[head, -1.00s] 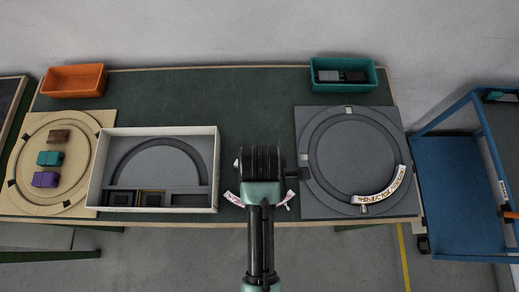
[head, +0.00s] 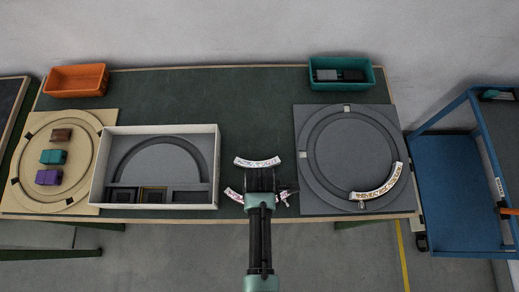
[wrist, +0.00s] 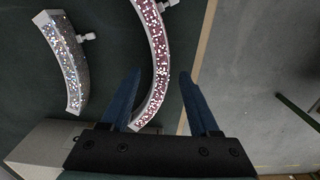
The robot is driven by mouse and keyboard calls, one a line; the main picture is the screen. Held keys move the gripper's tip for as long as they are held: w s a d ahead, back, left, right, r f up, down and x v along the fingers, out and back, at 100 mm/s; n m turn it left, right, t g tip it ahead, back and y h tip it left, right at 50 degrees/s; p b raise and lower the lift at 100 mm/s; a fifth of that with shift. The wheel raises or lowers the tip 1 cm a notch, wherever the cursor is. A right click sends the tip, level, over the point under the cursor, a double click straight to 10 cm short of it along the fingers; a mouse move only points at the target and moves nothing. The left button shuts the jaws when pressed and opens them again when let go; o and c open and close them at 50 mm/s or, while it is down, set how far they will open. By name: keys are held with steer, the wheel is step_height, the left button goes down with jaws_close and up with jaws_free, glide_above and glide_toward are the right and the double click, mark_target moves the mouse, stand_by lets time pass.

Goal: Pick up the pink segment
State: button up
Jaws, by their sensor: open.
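The pink segment (wrist: 155,60) is a curved strip with pink glitter, white edges and a small knob at its upper end in the wrist view. In the head view it lies near the table's front edge, its left end (head: 234,195) and right end showing on either side of my arm, its middle hidden. My gripper (wrist: 161,77) is open, and its blue fingers appear one on each side of the strip; contact and height cannot be told. A silvery glitter segment (wrist: 63,62) with a knob lies apart from it, farther back in the head view (head: 257,161).
A white-walled tray (head: 217,150) stands close on the left. A grey board (head: 310,205) with a ring groove and one segment (head: 378,183) in it lies on the right. Orange (head: 75,80) and teal (head: 341,85) bins stand at the back. The back middle of the table is clear.

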steer(key=shift+f, duration=0.45)
jaws_close()
steer(key=shift+r, duration=0.1)
